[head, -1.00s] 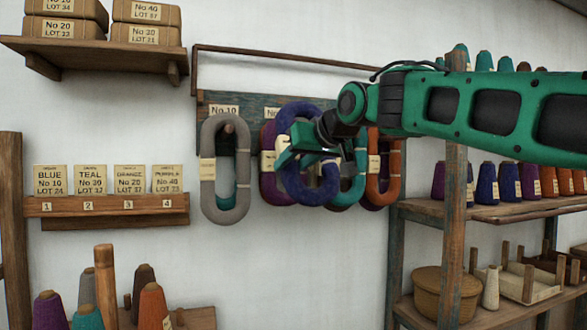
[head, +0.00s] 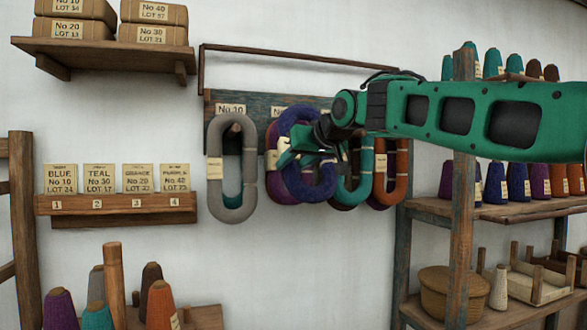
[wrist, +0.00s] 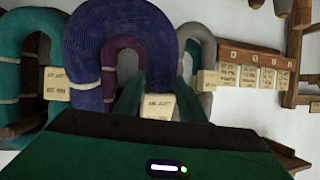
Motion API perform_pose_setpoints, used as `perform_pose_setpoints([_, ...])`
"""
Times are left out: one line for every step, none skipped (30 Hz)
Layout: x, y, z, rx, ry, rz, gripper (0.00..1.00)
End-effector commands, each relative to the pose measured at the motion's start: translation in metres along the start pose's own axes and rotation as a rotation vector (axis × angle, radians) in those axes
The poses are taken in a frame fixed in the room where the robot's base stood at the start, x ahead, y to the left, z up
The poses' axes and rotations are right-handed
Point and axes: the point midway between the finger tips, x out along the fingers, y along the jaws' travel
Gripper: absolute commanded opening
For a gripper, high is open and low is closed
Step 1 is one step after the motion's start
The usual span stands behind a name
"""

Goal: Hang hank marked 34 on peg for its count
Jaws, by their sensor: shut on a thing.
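My gripper (head: 297,155) is shut on a blue-purple hank (head: 305,190), a long loop held upright in front of the peg board (head: 252,110). The hank also fills the middle of the wrist view (wrist: 85,55), with a paper tag (wrist: 158,106) whose print is too small to read. Behind it hangs a purple hank (head: 271,182), partly covered. A grey hank (head: 247,180) hangs at the left peg under the label No 10. Teal (head: 366,165) and orange (head: 401,185) hanks hang to the right. My arm hides the labels there. I cannot tell whether the held hank touches a peg.
A card rack (head: 120,203) with BLUE, TEAL, ORANGE and PURPLE cards is on the wall at left. A shelf with wrapped bundles (head: 110,45) is above it. Cones stand at lower left (head: 160,305). A post and shelves with cones (head: 465,210) stand close at right.

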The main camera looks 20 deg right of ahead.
Motion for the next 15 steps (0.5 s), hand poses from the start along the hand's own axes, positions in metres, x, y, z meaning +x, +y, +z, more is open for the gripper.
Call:
perform_pose_setpoints([0.003,0.001,-0.001,0.000,0.000,0.000,0.10])
perform_pose_setpoints([0.004,0.001,-0.002,0.000,0.001,0.000,0.10])
perform_pose_setpoints([0.006,0.001,-0.002,0.000,0.001,0.000,0.10])
perform_pose_setpoints([0.007,0.001,-0.003,0.000,0.001,0.000,0.10])
perform_pose_setpoints([0.008,0.002,-0.004,0.000,0.001,0.000,0.10])
perform_pose_setpoints([0.010,0.002,-0.005,0.000,0.001,0.000,0.10])
perform_pose_setpoints([0.012,0.002,-0.005,0.000,0.001,0.000,0.10])
perform_pose_setpoints([0.013,0.003,-0.006,0.000,0.001,0.000,0.10])
perform_pose_setpoints([0.015,0.003,-0.006,0.000,0.001,0.000,0.10])
perform_pose_setpoints([0.016,0.003,-0.007,0.000,0.001,0.000,0.10])
perform_pose_setpoints([0.018,0.004,-0.007,0.000,0.001,0.000,0.10])
perform_pose_setpoints([0.019,0.004,-0.008,0.000,0.001,0.000,0.10])
perform_pose_setpoints([0.021,0.004,-0.009,0.000,0.001,0.000,0.10])
perform_pose_setpoints([0.022,0.004,-0.009,0.000,0.001,0.000,0.10])
perform_pose_setpoints([0.024,0.005,-0.010,0.000,0.001,0.000,0.10])
